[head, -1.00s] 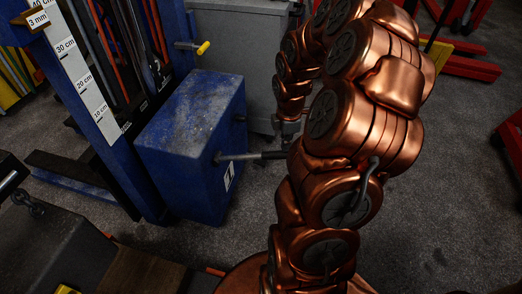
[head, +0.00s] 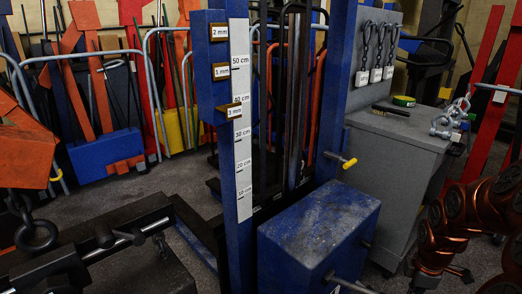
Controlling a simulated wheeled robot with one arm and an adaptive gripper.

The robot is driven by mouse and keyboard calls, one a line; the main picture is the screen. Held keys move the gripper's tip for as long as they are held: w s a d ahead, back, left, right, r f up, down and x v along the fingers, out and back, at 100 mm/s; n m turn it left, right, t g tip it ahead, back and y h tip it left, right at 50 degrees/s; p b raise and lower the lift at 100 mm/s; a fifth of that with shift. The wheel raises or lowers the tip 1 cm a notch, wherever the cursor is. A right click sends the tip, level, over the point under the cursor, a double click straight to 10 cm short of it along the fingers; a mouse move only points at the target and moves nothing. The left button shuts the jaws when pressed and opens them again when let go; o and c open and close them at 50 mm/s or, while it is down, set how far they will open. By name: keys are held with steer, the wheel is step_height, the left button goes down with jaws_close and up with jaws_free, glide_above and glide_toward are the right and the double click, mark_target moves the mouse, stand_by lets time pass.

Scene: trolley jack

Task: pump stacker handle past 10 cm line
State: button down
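The stacker has a blue mast (head: 238,180) with a white height scale (head: 242,150) marked from 10 cm to 50 cm. Its blue box (head: 318,235) stands at the mast's foot on the right. The grey handle bar (head: 348,285) sticks out of the box and runs off the bottom edge. Dark forks (head: 195,232) extend low to the left of the mast. My copper arm is at the right edge. My gripper (head: 425,278) is small and dark at the arm's lower end, right of the handle bar. Its fingers and any contact with the handle are unclear.
A small yellow-tipped lever (head: 348,163) sticks out beside the mast. A dark frame with bars (head: 100,255) fills the lower left. Orange and blue equipment (head: 105,150) lines the back.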

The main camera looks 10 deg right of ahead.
stand_by(0.3)
steer(key=shift+f+b, duration=1.9)
steer(key=shift+f, duration=4.55)
steer(key=shift+r+p, duration=3.65)
steer(key=shift+r, duration=2.85)
